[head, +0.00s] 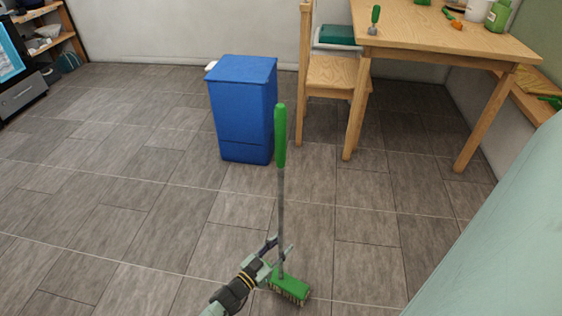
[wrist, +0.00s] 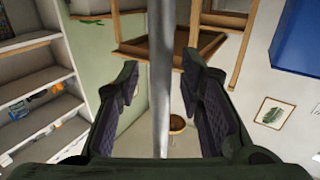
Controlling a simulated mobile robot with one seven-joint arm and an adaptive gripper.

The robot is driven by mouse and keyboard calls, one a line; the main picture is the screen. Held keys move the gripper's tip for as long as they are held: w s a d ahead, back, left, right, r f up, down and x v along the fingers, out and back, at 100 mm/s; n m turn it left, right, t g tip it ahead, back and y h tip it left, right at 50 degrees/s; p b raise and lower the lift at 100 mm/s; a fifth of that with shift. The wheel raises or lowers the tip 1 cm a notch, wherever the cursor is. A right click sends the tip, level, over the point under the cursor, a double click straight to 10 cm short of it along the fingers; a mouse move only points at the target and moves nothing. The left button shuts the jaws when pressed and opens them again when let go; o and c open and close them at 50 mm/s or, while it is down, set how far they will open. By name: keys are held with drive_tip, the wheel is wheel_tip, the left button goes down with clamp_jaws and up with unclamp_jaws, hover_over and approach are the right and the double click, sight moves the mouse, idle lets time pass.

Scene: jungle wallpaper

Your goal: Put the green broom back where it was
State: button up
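The green broom (head: 280,137) stands upright in the head view, slightly tilted, with a green handle on top, a grey shaft and a green brush head (head: 290,287) low near the floor. My gripper (head: 280,249) is at the lower part of the shaft, just above the brush head. In the wrist view the grey shaft (wrist: 162,90) runs through the middle, between the two fingers of my gripper (wrist: 161,70). The fingers are apart, with a gap on each side of the shaft. Whether the brush touches the floor is hard to tell.
A blue bin (head: 240,110) stands behind the broom. A wooden chair (head: 335,75) and a wooden table (head: 445,38) with green items are at the back right. Shelves (wrist: 40,80) show at left in the wrist view. The tiled floor (head: 110,190) at left is clear.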

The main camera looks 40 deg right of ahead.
drive_tip(key=s+a, duration=0.1)
drive_tip(key=a, duration=1)
drive_tip(key=shift+s+a, duration=0.25)
drive_tip(key=shift+s, duration=0.1)
